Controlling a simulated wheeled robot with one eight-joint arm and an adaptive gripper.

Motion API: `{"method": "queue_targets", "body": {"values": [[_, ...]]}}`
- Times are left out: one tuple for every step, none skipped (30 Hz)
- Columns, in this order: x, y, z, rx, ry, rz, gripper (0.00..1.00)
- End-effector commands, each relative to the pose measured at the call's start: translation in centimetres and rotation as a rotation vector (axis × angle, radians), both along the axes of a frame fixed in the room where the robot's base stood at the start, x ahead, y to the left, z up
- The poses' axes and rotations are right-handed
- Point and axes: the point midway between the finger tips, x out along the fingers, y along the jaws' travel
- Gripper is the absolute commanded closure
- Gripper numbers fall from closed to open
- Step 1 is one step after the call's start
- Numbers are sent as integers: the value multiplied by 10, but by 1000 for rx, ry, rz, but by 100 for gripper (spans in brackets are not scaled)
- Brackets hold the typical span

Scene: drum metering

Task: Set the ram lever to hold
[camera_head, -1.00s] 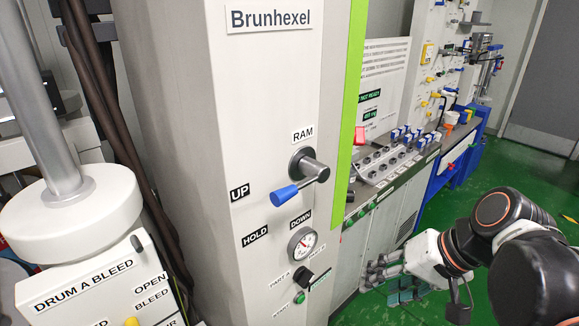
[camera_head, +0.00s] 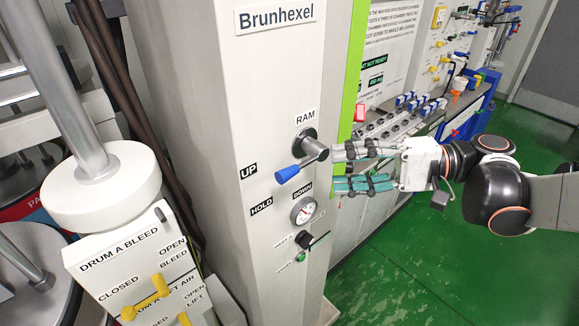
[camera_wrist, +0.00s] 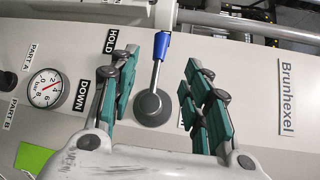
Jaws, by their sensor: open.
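The ram lever (camera_head: 287,174) has a blue grip on a grey hub (camera_head: 308,147) on the Brunhexel column. In the head view it points down-left, between the UP label (camera_head: 248,171) and the HOLD label (camera_head: 261,206). The DOWN label (camera_head: 303,190) is below the hub. My gripper (camera_head: 335,168) is open, its fingers pointing left at the hub. In the wrist view the lever (camera_wrist: 160,58) shows between the two spread fingers, with no clear contact. HOLD (camera_wrist: 110,41) is beside the left finger. My gripper (camera_wrist: 158,75) holds nothing.
A pressure gauge (camera_head: 304,210) and a black selector knob (camera_head: 312,239) sit below the lever. Yellow bleed handles (camera_head: 147,298) are on a box at lower left. A bench with several blue-topped switches (camera_head: 418,101) stands behind. Green floor at right is open.

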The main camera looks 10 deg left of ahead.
Motion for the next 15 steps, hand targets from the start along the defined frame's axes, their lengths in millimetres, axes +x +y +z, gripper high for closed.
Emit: {"method": "queue_targets", "body": {"values": [[-2,11,-1,0,0,4,56],[-3,17,-2,0,0,5,56],[-3,25,-3,0,0,4,56],[-4,31,-4,0,0,5,56],[-4,36,-5,-1,-1,3,56],[-5,44,-6,-1,-1,4,56],[-5,50,-7,-2,-1,3,56],[-6,55,-8,-1,-1,4,56],[-6,62,-9,-2,-1,3,56],[-7,68,-10,-2,-1,3,56],[-7,72,-10,-2,0,3,56],[-8,78,-11,-2,0,2,56],[-8,83,-12,-2,0,3,56],[-8,87,-12,-2,0,2,56],[-8,91,-13,-2,0,1,56]]}}
